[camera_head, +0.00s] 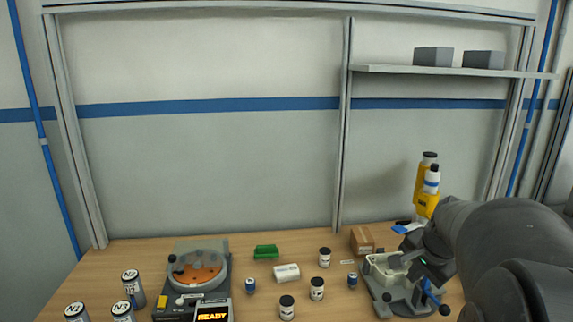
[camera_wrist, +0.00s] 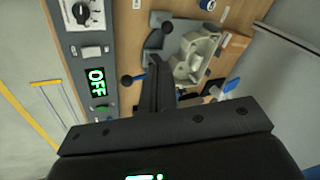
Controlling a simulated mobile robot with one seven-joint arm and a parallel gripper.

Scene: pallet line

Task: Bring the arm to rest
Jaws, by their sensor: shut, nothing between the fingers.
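My arm reaches in from the right of the head view, and its dark gripper (camera_head: 408,258) is over the right part of the bench, beside or above a grey device with a pale basin (camera_head: 384,276). In the wrist view the two black fingers (camera_wrist: 160,75) lie together, shut and empty. The grey device with its pale basin (camera_wrist: 190,60) shows just beyond and right of the fingers there. I cannot tell the exact gap. My arm hides the right end of the bench in the head view.
A round-topped machine (camera_head: 199,270) reading READY stands left, near canisters (camera_head: 133,287). A yellow holder (camera_head: 421,203) stands behind my arm. A panel reading OFF (camera_wrist: 96,82) is left in the wrist view.

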